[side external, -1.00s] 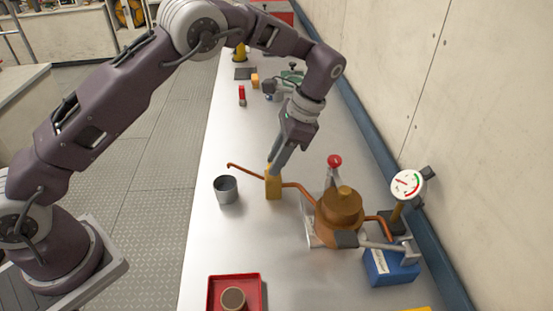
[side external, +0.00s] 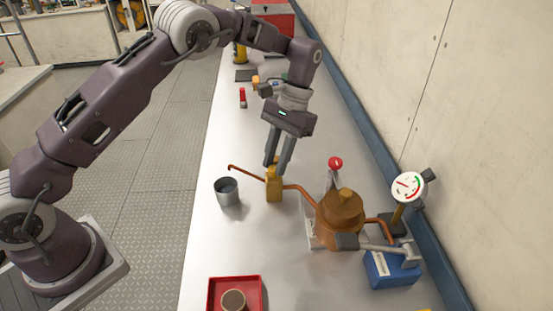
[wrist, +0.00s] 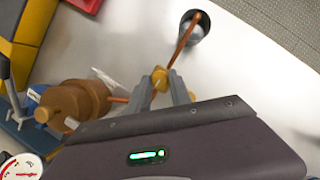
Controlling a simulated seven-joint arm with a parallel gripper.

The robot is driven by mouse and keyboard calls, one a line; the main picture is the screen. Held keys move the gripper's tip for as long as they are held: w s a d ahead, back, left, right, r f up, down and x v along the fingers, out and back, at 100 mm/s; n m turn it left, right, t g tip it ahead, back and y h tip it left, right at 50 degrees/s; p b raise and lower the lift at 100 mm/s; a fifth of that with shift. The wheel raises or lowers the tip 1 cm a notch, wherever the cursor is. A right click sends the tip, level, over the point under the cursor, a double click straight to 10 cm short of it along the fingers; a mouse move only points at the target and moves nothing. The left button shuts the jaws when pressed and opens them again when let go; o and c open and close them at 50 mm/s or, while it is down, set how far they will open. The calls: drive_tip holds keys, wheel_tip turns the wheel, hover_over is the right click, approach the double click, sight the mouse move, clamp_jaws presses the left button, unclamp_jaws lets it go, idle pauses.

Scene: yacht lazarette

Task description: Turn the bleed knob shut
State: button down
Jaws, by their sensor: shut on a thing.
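The bleed knob (wrist: 160,77) is a small yellow-brass piece between my fingertips in the wrist view. In the side view it sits on top of a yellow block (side external: 274,188) on the copper pipe and is mostly hidden by the fingers. My gripper (side external: 276,164) points down from above and is shut on the knob. The fingers also show in the wrist view (wrist: 161,82), one on each side of it. The copper pipe (side external: 247,172) runs left to a spout over a grey metal cup (side external: 227,192).
A copper pot (side external: 340,216) stands right of the knob, with a red-topped lever (side external: 335,163) behind it. A round gauge (side external: 408,187) and a blue box (side external: 391,270) are farther right. A red tray (side external: 234,293) lies at the front.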

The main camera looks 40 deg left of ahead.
drive_tip(key=shift+n, duration=0.3)
drive_tip(key=c, duration=1.2)
unclamp_jaws()
drive_tip(key=shift+o, duration=0.2)
drive_tip(key=shift+r, duration=0.1)
drive_tip(key=v, duration=0.7)
drive_tip(key=shift+a, duration=0.1)
